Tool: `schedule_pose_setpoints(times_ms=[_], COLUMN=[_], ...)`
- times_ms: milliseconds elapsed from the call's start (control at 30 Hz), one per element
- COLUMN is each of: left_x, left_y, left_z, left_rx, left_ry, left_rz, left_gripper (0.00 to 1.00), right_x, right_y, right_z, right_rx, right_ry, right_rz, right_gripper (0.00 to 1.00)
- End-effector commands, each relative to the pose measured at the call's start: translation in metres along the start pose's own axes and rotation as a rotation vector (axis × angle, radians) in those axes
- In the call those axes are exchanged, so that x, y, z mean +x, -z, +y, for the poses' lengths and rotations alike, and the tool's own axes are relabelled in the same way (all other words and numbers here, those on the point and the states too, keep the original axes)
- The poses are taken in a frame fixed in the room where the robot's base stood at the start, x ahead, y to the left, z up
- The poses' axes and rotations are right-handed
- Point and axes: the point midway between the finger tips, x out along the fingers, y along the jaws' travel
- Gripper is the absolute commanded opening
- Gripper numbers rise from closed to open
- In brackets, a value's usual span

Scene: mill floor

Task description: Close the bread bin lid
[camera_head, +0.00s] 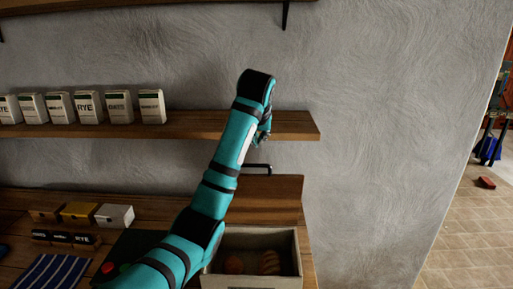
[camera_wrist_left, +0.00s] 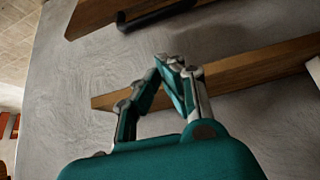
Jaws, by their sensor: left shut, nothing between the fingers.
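The bread bin (camera_head: 232,240) stands on the counter at the bottom of the head view, with loaves inside. Its wooden lid (camera_head: 278,192) stands raised behind the opening, with a black handle (camera_head: 259,168) at its upper edge. My left arm crosses in front of the bin and hides part of it and of the lid. My left gripper (camera_head: 264,140) is shut and empty, above the handle and in front of the shelf. In the left wrist view the gripper (camera_wrist_left: 172,62) is apart from the lid (camera_wrist_left: 95,14) and handle (camera_wrist_left: 155,16) at the top. My right gripper is not in view.
A wall shelf (camera_head: 295,125) with several white flour packs (camera_head: 90,106) runs behind my arm. Small boxes (camera_head: 80,212) and a striped cloth (camera_head: 50,272) lie on the counter at left. Bare wall (camera_head: 370,150) is right of the bin.

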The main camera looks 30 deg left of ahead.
Motion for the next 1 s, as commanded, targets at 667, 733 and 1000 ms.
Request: schedule_pose_setpoints(times_ms=[667, 733, 1000], left_x=[0.070, 0.082, 0.071], left_y=[0.017, 0.016, -0.011], left_z=[-0.007, -0.007, -0.006], left_rx=[-0.031, -0.031, -0.029], left_ry=[0.000, 0.000, -0.002], left_rz=[0.003, 0.004, 0.008], left_gripper=[0.00, 0.00, 0.00], right_x=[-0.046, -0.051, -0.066], right_y=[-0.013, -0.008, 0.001], right_z=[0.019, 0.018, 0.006], right_rx=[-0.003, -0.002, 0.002], right_ry=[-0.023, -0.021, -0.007], right_rz=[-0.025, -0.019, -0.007], right_gripper=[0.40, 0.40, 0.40])
